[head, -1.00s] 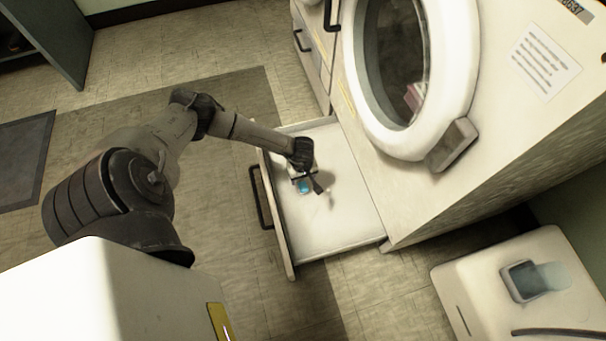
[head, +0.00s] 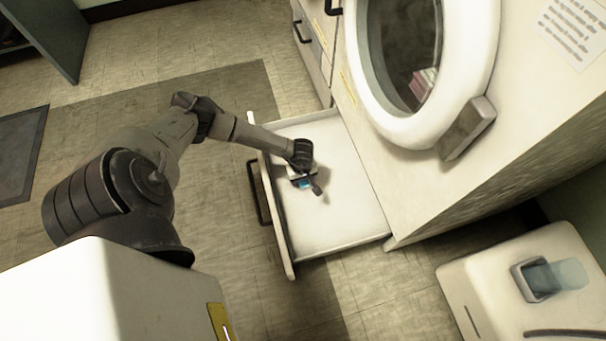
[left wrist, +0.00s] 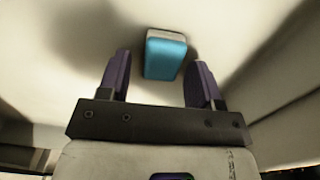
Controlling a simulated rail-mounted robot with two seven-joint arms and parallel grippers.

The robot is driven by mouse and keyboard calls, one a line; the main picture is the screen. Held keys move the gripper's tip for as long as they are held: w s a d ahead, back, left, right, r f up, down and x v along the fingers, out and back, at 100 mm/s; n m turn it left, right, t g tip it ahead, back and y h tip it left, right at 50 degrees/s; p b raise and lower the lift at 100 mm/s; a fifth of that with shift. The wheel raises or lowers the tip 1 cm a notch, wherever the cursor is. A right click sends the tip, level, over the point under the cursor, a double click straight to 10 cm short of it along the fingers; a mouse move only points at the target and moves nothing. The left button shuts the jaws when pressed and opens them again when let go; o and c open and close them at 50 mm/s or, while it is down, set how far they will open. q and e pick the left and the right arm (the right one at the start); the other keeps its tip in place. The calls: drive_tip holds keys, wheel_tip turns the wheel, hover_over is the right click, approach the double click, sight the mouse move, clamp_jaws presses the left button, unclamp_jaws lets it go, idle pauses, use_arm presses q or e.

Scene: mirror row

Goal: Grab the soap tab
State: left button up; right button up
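The soap tab (left wrist: 165,57) is a small blue block with a pale end, lying on the floor of the open white drawer (head: 345,215). In the left wrist view it lies between and slightly beyond the two purple-grey fingers of my left gripper (left wrist: 158,80), with gaps on both sides. The gripper is open and not touching the tab. In the head view my left gripper (head: 308,186) reaches down into the drawer, and only a bit of blue (head: 304,183) shows beside it. My right gripper is in neither view.
The drawer's walls and its front with a dark handle (head: 258,194) surround the gripper. A white unit with a bluish container (head: 555,277) is at lower right. The drawer's right part is bare.

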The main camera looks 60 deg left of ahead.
use_arm(q)
drive_tip(key=c, duration=0.9)
